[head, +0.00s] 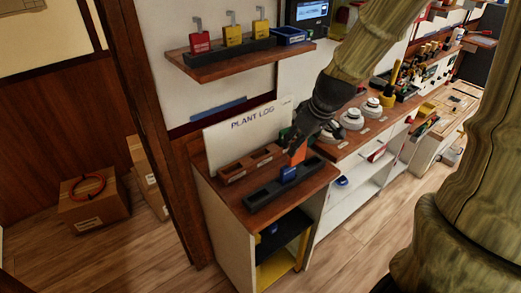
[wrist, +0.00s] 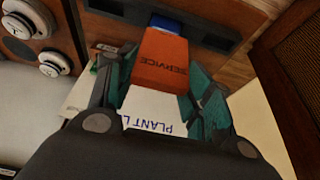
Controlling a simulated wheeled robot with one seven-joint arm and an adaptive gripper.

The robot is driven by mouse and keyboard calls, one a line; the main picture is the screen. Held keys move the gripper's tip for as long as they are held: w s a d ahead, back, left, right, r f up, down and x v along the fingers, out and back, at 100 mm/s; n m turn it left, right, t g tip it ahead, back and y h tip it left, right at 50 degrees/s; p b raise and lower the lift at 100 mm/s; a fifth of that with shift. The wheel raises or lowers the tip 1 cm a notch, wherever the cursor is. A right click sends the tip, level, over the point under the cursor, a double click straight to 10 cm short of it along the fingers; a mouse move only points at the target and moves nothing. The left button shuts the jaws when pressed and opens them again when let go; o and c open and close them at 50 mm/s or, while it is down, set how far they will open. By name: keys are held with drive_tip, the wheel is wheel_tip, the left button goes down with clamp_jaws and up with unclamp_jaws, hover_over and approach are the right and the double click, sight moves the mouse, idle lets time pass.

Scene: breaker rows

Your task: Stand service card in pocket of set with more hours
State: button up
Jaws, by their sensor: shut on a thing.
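My gripper (head: 301,138) is shut on the orange service card (wrist: 160,62), its teal fingers at the card's two sides in the wrist view. The card also shows in the head view (head: 299,153), held over the wooden counter at the near end. A wooden block with dark openings and small labels (head: 251,166) lies in front of the white "PLANT LOG" board (head: 240,131). In front of it is a long black rack (head: 262,194) with a blue piece (head: 288,173) standing in it. Hour readings are not legible. The card's lower edge is not clearly visible.
Round white devices (head: 352,119) stand on the counter right of my gripper. A shelf (head: 240,58) with red and yellow padlocks and a blue bin (head: 290,36) hangs above. A wooden post (head: 160,130) stands left. Boxes (head: 93,205) lie on the floor.

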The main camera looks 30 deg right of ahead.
drive_tip(key=w+a+p, duration=0.1)
drive_tip(key=w+p, duration=0.4)
drive_tip(key=w, duration=1.2)
drive_tip(key=shift+a+f+p, duration=0.2)
drive_tip(key=shift+f+p, duration=1)
drive_tip(key=shift+f, duration=4.15)
drive_tip(key=shift+w+d+f+p, duration=0.1)
drive_tip(key=shift+w+f+p, duration=0.15)
drive_tip(key=shift+f+p, duration=0.15)
